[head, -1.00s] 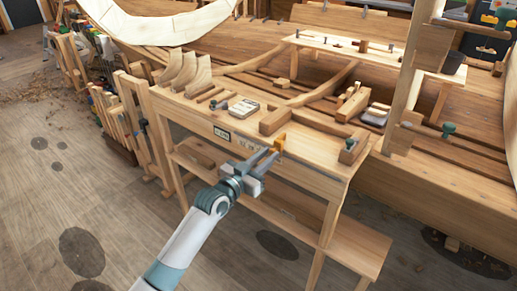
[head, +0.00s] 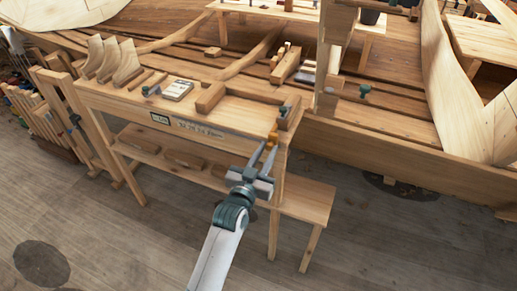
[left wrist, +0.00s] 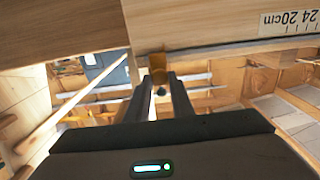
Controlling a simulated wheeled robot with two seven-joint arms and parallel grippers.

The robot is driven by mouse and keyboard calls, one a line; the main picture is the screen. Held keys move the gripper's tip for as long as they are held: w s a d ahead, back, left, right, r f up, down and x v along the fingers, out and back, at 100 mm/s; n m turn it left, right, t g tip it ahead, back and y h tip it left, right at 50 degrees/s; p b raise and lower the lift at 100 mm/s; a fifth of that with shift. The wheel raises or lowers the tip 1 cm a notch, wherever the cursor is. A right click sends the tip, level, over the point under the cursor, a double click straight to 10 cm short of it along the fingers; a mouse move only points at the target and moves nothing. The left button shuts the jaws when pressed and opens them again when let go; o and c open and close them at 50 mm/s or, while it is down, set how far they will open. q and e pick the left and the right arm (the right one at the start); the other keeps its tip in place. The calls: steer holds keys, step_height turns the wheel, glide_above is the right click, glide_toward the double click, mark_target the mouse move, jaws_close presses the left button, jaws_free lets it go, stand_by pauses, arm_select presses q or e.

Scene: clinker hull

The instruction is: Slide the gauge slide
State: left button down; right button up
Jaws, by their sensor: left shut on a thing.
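The gauge slide (head: 273,134) is a small orange-yellow block on the front edge of the wooden workbench (head: 150,100), close to its right end. A printed scale (head: 198,128) runs along that edge to the left of the slide. My left gripper (head: 269,148) reaches up from below and is shut on the slide. In the left wrist view the slide (left wrist: 156,63) sits between the fingertips, against the bench edge, partly hidden by the fingers. The scale there (left wrist: 290,19) shows "24 20cm" at the upper right. My right gripper is not in view.
On the bench are a wooden block (head: 210,97), a white card (head: 177,90) and a block with a green knob (head: 290,112) at the right end. A lower shelf (head: 300,198) juts out to the right. The floor in front is clear.

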arm_select(q)
steer(key=shift+d, duration=0.15)
steer(key=c, duration=1.6)
jaws_free()
steer(key=shift+o, duration=0.2)
steer(key=shift+d, duration=0.15)
steer(key=shift+s+a, duration=0.15)
steer(key=shift+a, duration=0.05)
steer(key=shift+s+a+f, duration=0.15)
steer(key=shift+s+a, duration=0.05)
steer(key=shift+s, duration=0.35)
steer(key=b+v, duration=0.4)
steer(key=v, duration=1.2)
steer(key=shift+r+b, duration=0.2)
steer(key=shift+b, duration=0.1)
steer(key=shift+d+f, duration=0.15)
